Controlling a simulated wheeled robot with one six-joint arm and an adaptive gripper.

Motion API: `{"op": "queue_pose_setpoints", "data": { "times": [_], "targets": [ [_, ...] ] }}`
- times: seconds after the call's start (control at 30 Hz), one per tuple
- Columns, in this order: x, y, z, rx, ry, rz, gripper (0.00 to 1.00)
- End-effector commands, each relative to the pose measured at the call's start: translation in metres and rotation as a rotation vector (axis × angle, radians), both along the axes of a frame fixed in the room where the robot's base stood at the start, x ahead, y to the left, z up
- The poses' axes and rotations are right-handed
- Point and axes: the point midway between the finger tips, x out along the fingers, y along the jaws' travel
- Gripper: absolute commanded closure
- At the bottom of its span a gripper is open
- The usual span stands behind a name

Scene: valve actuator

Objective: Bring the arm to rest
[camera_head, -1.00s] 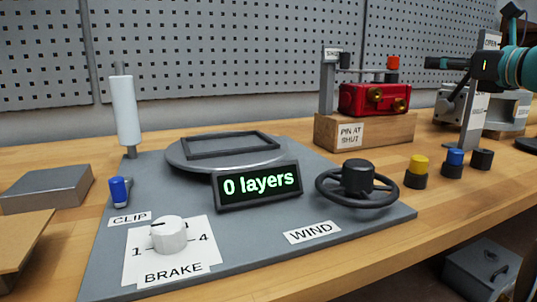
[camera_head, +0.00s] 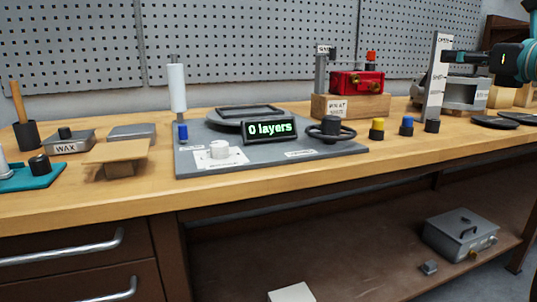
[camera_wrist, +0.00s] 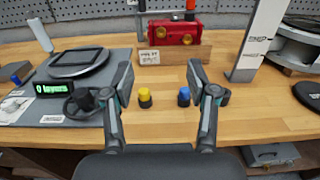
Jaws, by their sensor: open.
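My gripper shows in the wrist view (camera_wrist: 160,100) with its two fingers spread wide and nothing between them. Beyond the fingers, a yellow-topped knob (camera_wrist: 145,97) and a blue-topped knob (camera_wrist: 184,96) stand on the bench, apart from the fingers as far as I can tell. In the head view my arm (camera_head: 515,62) reaches in from the right edge, above the bench. Its dark end (camera_head: 455,57) overlaps the upright labelled post (camera_head: 437,80) in the picture; I cannot tell the gap between them. The red valve actuator (camera_head: 357,83) sits on a wooden block (camera_head: 350,106) left of my arm.
A grey winding board (camera_head: 335,149) with a "0 layers" display (camera_head: 269,129) and a black handwheel (camera_head: 330,129) lies mid-bench. A wax tin (camera_head: 70,140) is at left. A grey metal box (camera_head: 460,235) is on the lower shelf. The bench front strip is clear.

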Motion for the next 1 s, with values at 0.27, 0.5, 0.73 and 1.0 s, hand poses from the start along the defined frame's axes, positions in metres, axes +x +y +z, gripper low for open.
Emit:
{"op": "queue_pose_setpoints", "data": {
  "times": [0.27,0.5,0.73,1.0],
  "targets": [
    [0.001,-0.001,0.0,-0.115,-0.04,-0.007,0.42],
    [0.004,-0.01,-0.018,-0.323,-0.045,-0.031,0.42],
    [0.007,-0.028,-0.086,-0.631,0.04,-0.029,0.42],
    [-0.036,0.005,-0.227,-1.311,0.212,0.261,0.42]
  ]
}}
